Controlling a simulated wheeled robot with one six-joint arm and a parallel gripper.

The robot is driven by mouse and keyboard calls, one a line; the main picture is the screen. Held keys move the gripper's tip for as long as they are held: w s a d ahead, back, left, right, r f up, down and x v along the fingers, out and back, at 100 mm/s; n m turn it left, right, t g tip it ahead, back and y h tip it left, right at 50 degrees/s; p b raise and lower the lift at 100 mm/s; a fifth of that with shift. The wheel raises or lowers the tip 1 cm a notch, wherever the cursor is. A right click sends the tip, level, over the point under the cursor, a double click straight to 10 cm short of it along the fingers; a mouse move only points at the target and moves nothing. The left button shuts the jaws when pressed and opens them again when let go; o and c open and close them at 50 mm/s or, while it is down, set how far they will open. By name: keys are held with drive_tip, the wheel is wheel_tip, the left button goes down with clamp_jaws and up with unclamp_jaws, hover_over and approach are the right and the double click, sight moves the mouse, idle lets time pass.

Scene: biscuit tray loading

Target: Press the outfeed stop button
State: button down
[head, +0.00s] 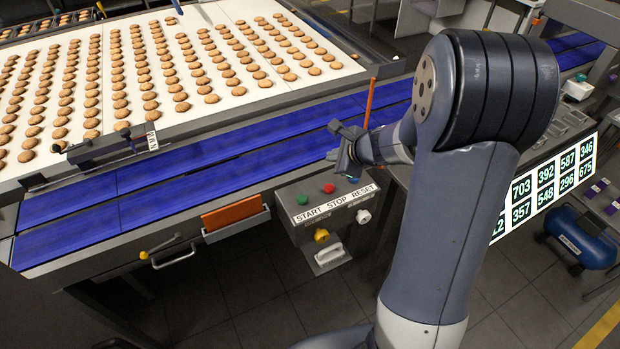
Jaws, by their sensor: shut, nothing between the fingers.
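The button box (330,212) is mounted at the front of the blue conveyor, with a label reading START STOP RESET. A green button (302,199) sits on its left. The red stop button (329,188) sits in the middle, above the word STOP. My gripper (341,158) is above and behind the box, slightly right of the red button, and looks apart from it. It is shut and empty. The gripper and wrist cover the spot above RESET, so the button there is mostly hidden. My arm fills the right of the head view.
Blue conveyor lanes (70,207) run behind the box, with a white belt (215,110) of biscuits beyond. An orange upright post (368,104) stands close to my wrist. A bin with an orange panel (232,214) hangs left of the box. A lit number board (545,185) stands right.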

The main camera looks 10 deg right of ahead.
drive_tip(key=shift+d, duration=0.15)
idle(0.3)
drive_tip(key=b, duration=0.6)
hover_over(332, 189)
wheel_tip(332, 189, down, 7)
drive_tip(key=shift+r, duration=0.1)
drive_tip(key=shift+f+b, duration=0.9)
drive_tip(key=shift+f, duration=0.1)
idle(0.8)
drive_tip(key=shift+f+b, duration=0.4)
drive_tip(key=shift+b, duration=0.15)
drive_tip(key=shift+f+b, duration=0.55)
idle(0.5)
drive_tip(key=shift+r, duration=0.1)
drive_tip(key=shift+r+p, duration=0.75)
drive_tip(key=shift+r, duration=0.15)
